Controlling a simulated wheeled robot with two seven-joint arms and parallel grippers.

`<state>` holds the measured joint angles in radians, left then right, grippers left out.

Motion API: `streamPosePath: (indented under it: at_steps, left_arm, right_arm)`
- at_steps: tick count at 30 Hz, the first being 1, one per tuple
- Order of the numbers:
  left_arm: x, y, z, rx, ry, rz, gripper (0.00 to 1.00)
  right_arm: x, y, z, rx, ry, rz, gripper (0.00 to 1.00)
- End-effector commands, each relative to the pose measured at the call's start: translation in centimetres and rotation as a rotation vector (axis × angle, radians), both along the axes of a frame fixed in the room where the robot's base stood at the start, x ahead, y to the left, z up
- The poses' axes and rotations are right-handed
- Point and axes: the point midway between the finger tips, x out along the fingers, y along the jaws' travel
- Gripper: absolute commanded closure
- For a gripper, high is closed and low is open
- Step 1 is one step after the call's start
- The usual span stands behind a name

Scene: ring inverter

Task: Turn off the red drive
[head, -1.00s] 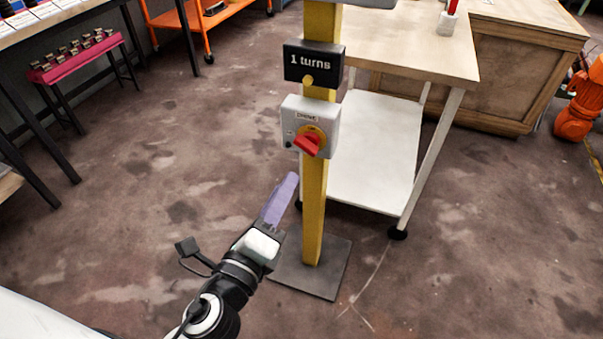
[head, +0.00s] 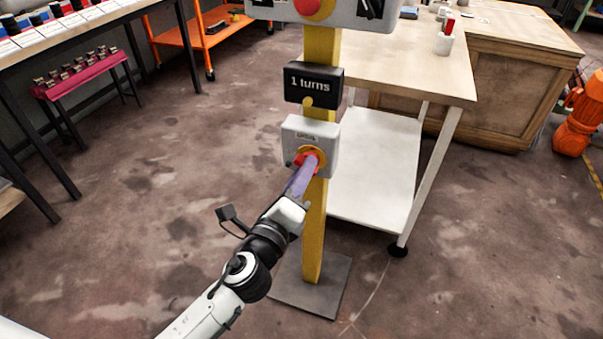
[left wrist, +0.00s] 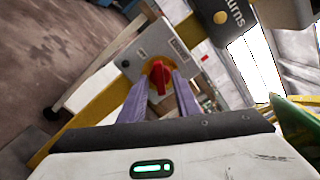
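The red drive knob (head: 303,159) sits on a yellow disc on a light grey switch box (head: 296,131), fixed to a yellow post (head: 316,228). My left gripper (head: 311,162) is at the front of the knob and hides part of it. In the left wrist view, its two purple fingers (left wrist: 160,82) stand apart, one on each side of the red knob (left wrist: 160,76). Small gaps show between fingers and knob; I cannot tell whether the tips reach past its front. The right gripper is not in view.
A black sign reading "1 turns" (head: 313,86) hangs above the switch box. A grey box with a red button (head: 314,6) is higher on the post. A wooden-topped table (head: 400,62) with a white lower shelf (head: 370,175) stands behind.

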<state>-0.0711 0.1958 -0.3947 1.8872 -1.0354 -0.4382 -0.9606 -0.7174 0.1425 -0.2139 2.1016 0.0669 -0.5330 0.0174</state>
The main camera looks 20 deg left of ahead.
Motion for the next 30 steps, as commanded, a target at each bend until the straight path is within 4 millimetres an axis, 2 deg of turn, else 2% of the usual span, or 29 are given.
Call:
streamPosePath:
  at_steps: [2,7,8,19,30]
  left_arm:
    - [-0.01,0.0,0.01,-0.001,0.0,0.0,0.7]
    - [-0.03,0.0,0.01,-0.001,0.0,0.0,0.97]
    - [-0.03,0.0,0.01,-0.001,0.0,0.0,1.0]
    - [-0.04,0.01,-0.04,-0.051,0.001,0.001,1.0]
    - [-0.06,0.04,-0.1,-0.291,0.01,0.001,1.0]
  right_arm:
    - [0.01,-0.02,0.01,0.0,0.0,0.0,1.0]
    - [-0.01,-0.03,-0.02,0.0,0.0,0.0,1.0]
    - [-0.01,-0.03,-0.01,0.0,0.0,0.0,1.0]
    - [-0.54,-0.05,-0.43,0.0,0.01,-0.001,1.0]
    - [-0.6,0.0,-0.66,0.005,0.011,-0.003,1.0]
